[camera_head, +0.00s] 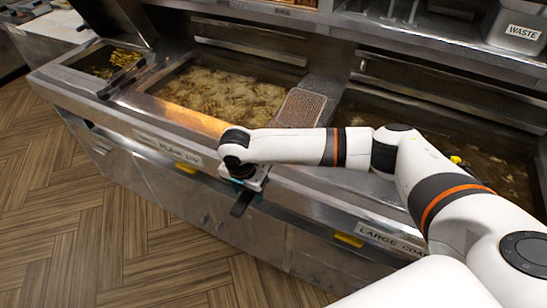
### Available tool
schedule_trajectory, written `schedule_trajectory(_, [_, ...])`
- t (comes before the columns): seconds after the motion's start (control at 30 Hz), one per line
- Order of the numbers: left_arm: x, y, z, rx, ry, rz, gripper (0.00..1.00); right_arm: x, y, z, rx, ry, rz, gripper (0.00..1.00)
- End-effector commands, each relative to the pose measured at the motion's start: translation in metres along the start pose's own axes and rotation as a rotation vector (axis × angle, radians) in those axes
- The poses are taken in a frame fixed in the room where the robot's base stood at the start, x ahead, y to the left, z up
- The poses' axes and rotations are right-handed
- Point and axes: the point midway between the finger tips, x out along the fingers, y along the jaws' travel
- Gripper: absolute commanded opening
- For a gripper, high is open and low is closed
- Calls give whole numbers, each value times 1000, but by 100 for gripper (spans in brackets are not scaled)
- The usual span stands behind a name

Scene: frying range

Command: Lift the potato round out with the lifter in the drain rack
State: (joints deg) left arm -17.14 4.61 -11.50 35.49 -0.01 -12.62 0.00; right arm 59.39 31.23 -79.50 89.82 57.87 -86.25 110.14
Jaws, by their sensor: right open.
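My right gripper (243,200) hangs in front of the fryer's front edge, pointing down, open with nothing seen in it. A brown mesh-topped piece (303,106), possibly the drain rack, sits between the two fryer vats, beyond my right forearm. A dark bar-like tool (121,80) lies across the edge of the small left bin; I cannot tell if it is the lifter. The left vat (222,94) holds bubbling oil with many golden pieces. No single potato round can be made out. My left gripper is not in view.
The right vat (415,110) holds darker oil and is partly covered by my right arm. The small left bin (108,62) holds fried pieces. A waste container (515,28) stands at the back right. The wooden floor at left is clear.

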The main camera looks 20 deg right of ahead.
Motion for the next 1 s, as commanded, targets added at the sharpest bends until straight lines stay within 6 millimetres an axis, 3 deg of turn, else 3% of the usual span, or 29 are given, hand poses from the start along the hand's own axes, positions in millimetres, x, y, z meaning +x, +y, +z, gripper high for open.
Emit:
schedule_trajectory(0.37, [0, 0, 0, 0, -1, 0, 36, 6, 0, 0, -1, 0, 0, 53])
schedule_trajectory(0.7, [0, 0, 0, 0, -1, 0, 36, 6, 0, 0, -1, 0, 0, 0])
schedule_trajectory(0.87, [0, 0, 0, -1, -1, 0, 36, 5, 0, 0, -1, -2, 2, 0])
schedule_trajectory(1.0, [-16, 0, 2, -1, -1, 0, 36, -9, 0, 2, 0, -1, 1, 0])
